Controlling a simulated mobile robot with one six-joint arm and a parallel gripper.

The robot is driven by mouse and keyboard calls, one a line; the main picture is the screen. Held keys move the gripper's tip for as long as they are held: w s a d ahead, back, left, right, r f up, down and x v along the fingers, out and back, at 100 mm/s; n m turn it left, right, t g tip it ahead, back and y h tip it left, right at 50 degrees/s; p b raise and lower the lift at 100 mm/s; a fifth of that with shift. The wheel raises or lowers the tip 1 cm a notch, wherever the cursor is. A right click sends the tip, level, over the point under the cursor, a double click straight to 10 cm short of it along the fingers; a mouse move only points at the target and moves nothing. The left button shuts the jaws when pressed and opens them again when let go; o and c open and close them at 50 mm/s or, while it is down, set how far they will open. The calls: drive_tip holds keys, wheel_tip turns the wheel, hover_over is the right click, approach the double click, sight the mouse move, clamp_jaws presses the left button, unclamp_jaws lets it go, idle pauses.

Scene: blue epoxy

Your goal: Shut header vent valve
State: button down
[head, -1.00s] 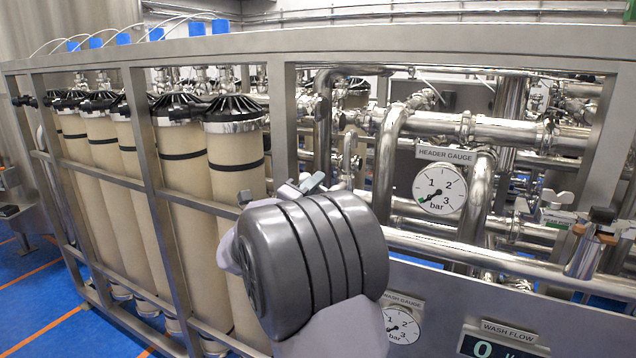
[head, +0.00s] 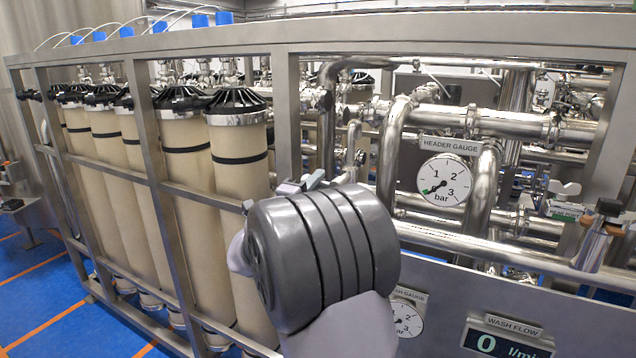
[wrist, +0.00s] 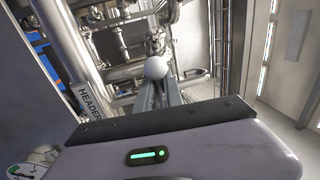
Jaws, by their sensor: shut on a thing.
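In the wrist view my gripper (wrist: 166,96) points away from the camera, its two narrow grey fingers close together. A pale round knob (wrist: 156,68) sits at the fingertips, and I take it as part of the vent valve's handle; the fingers are shut on it. Metal fittings (wrist: 155,42) show just beyond it. In the head view my dark grey wrist hides most of the gripper and the knob. The header gauge (head: 444,181) has its needle at the low end, by a green mark.
A steel frame post (head: 287,115) stands just behind my arm. Tall beige filter columns (head: 238,170) stand at left. Steel header pipes (head: 505,125) run at right, with another valve lever (head: 564,188) there. The wash flow display (head: 505,343) reads 0. Blue floor is open at lower left.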

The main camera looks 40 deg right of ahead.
drive_tip(key=shift+r, duration=0.1)
drive_tip(key=c, duration=1.6)
unclamp_jaws()
drive_tip(key=shift+c, duration=0.2)
drive_tip(key=shift+o, duration=1)
drive_tip(key=shift+w+a, duration=0.15)
drive_tip(key=shift+w, duration=0.1)
drive_tip(key=b+v, duration=0.4)
drive_tip(key=v, duration=1.3)
drive_tip(key=shift+a+f, duration=0.15)
drive_tip(key=shift+f, duration=0.05)
